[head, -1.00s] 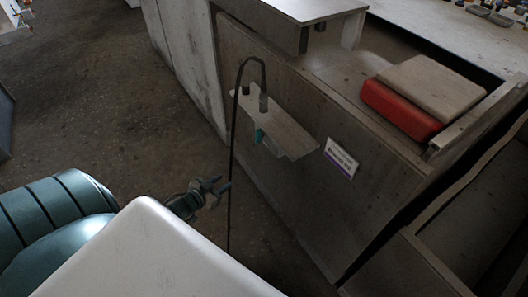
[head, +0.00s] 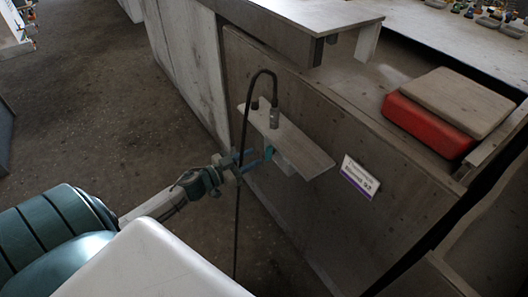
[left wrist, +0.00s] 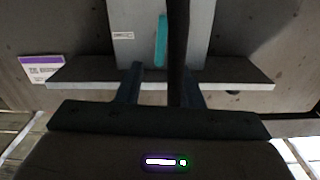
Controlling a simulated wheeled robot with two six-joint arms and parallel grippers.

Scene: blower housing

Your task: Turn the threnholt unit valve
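The unit is a pale grey box under a grey shelf bracket (head: 300,150) on the side of a wooden bench. Its valve handle is a small teal lever (head: 268,153), partly hidden in the head view. In the left wrist view the teal lever (left wrist: 161,40) stands upright in the picture on the pale box (left wrist: 135,30). My left gripper (head: 256,160) is open just short of the lever, its fingers pointing at it. In the left wrist view the open fingers (left wrist: 162,88) show with the lever beyond them, apart from it. My right gripper is not in view.
A black hose (head: 240,130) loops over the bracket and hangs down close to my left gripper; in the left wrist view the hose (left wrist: 178,50) appears between the fingers. A white-and-purple label (head: 360,177) is beside the unit. A red box (head: 428,125) lies on the bench.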

